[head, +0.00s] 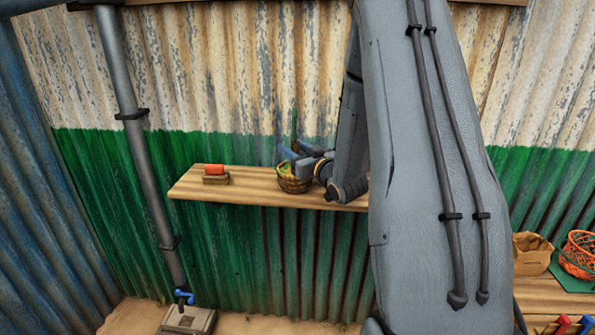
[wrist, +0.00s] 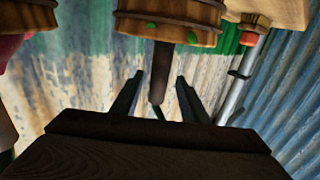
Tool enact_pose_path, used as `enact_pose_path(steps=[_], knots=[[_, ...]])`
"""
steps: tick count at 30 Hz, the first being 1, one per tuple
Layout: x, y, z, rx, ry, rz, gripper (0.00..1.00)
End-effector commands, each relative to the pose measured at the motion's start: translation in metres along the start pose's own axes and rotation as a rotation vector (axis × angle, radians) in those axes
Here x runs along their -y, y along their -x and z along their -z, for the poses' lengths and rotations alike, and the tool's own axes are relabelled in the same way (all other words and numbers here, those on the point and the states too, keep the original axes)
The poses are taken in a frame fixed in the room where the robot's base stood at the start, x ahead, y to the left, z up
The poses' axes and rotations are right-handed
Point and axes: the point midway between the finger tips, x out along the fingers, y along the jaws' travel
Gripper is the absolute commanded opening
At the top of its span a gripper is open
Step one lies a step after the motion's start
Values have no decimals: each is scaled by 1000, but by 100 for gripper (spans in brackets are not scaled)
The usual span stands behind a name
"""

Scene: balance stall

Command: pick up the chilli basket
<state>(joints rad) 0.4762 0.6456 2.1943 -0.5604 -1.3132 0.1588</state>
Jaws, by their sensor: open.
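The chilli basket (head: 293,184) is a small woven brown basket with green pieces at its rim, standing on the wooden shelf. In the wrist view, which is upside down, it fills the top middle (wrist: 168,27), with a dark upright post (wrist: 158,86) rising from it. My gripper (head: 291,152) is at the basket's top. In the wrist view my gripper's (wrist: 157,97) two fingers are apart, one on each side of the post, with gaps visible. My gripper and arm partly hide the basket in the head view.
Another basket (wrist: 28,17) with pinkish contents is beside the chilli basket in the wrist view. A corrugated wall (head: 200,90) stands behind. A grey pole (head: 128,130) stands left.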

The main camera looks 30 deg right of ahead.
Motion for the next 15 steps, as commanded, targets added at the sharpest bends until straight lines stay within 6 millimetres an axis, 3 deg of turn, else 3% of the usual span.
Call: enact_pose_path(steps=[7, 15], knots=[[-3, -28, -1, -1, 1, -3, 41], [-4, -32, -3, 1, 0, -6, 41]])
